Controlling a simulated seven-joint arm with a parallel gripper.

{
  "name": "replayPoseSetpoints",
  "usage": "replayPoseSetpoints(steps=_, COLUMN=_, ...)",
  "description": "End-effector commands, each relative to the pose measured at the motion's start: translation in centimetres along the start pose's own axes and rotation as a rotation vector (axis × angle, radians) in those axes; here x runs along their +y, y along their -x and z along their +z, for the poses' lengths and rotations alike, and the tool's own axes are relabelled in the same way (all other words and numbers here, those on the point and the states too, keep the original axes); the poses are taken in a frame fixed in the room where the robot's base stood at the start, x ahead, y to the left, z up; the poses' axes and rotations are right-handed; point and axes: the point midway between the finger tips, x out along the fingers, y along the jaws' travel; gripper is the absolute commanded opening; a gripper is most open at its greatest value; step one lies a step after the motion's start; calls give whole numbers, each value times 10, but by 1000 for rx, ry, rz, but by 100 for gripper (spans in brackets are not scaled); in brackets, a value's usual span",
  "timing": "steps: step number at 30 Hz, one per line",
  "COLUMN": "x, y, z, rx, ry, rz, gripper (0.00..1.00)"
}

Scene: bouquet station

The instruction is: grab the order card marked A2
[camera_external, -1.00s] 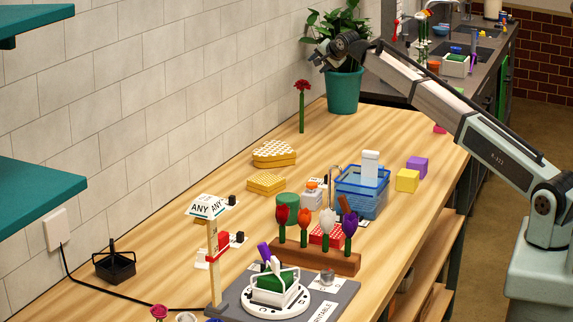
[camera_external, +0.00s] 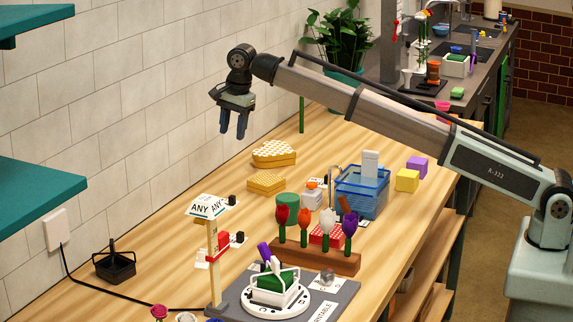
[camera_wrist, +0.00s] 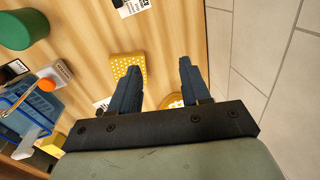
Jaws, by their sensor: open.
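No A2 marking is legible in either view. Small white cards with black knobs lie on the table: one card (camera_external: 229,202) by the ANY sign and another (camera_external: 233,243) beside a red piece. In the wrist view a white card (camera_wrist: 132,8) with black print is cut off at the top edge. My gripper (camera_external: 232,131) hangs fingers-down, open and empty, high above the table near the tiled wall. In the wrist view my gripper (camera_wrist: 158,65) has its fingers apart, over the yellow patterned blocks.
Yellow patterned blocks (camera_external: 266,183) lie near the wall. A blue basket (camera_external: 362,203), a wooden tulip rack (camera_external: 316,260) and a signpost (camera_external: 213,262) stand nearby. A grey board (camera_external: 341,297) holds a round turntable (camera_external: 275,302). A black caddy (camera_external: 115,268) is at left.

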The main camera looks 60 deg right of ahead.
Motion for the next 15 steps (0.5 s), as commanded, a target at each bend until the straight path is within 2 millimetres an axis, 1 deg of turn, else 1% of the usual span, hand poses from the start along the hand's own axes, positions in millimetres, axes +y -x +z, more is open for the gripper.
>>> replayPoseSetpoints(steps=1, x=10, y=-4, z=21, rx=-2, ry=35, rz=43, gripper=47)
replayPoseSetpoints(steps=3, x=23, y=-7, z=41, rx=-4, ry=72, rz=92, gripper=47)
replayPoseSetpoints(steps=6, x=35, y=-10, z=57, rx=-5, ry=105, rz=138, gripper=47)
replayPoseSetpoints(steps=9, x=41, y=-13, z=65, rx=-5, ry=121, rz=159, gripper=47)
replayPoseSetpoints(steps=11, x=43, y=-16, z=66, rx=-5, ry=124, rz=163, gripper=47)
replayPoseSetpoints(steps=15, x=45, y=-28, z=66, rx=-5, ry=124, rz=164, gripper=47)
